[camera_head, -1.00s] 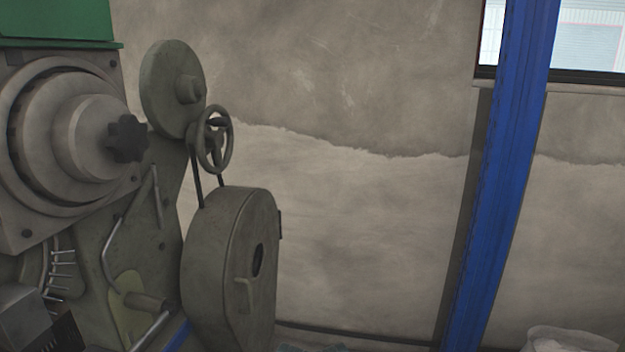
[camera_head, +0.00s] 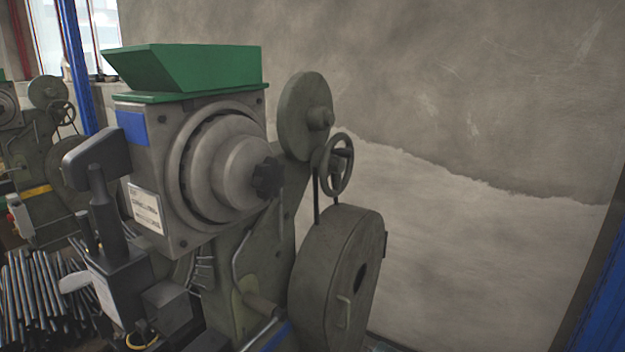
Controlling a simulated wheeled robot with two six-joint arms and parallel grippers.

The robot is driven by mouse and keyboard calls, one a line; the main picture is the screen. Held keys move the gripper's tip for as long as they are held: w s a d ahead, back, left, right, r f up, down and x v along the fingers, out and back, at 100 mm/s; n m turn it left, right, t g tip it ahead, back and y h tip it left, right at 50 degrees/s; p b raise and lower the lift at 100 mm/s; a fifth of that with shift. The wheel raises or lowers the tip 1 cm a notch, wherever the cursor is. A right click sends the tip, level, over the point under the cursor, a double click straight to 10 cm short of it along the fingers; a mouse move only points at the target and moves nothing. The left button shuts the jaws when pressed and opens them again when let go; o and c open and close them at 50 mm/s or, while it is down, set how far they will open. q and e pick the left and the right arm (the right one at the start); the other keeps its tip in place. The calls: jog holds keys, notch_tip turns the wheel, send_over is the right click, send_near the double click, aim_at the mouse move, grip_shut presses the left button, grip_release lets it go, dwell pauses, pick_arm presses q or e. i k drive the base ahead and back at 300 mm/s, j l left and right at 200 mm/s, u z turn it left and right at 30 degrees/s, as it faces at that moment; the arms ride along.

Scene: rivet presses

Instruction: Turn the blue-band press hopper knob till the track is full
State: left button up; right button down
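The near press has a blue patch (camera_head: 132,127) on its housing and a green hopper (camera_head: 195,68) on top. A dark lobed hopper knob (camera_head: 267,178) sits at the centre of its round stepped drum (camera_head: 215,170), facing right. Below the drum, a curved track (camera_head: 201,272) carries several thin rivet-like pins; its upper end is hidden behind the housing, so I cannot tell how full it is. Neither of my grippers is clearly seen, and nothing touches the knob.
A handwheel (camera_head: 337,164), a pulley (camera_head: 305,117) and a large wheel guard (camera_head: 335,280) stand right of the drum. A second press with a yellow band (camera_head: 37,191) stands at the far left. Dark rods (camera_head: 35,300) lie bundled at lower left. A blue post (camera_head: 600,300) is at right.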

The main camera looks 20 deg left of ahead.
aim_at(268, 177)
jog(key=k+l+u, duration=0.15)
jog(key=u, duration=0.35)
jog(key=k+l+u, duration=0.1)
jog(key=u, duration=0.4)
jog(key=i+u, duration=0.3)
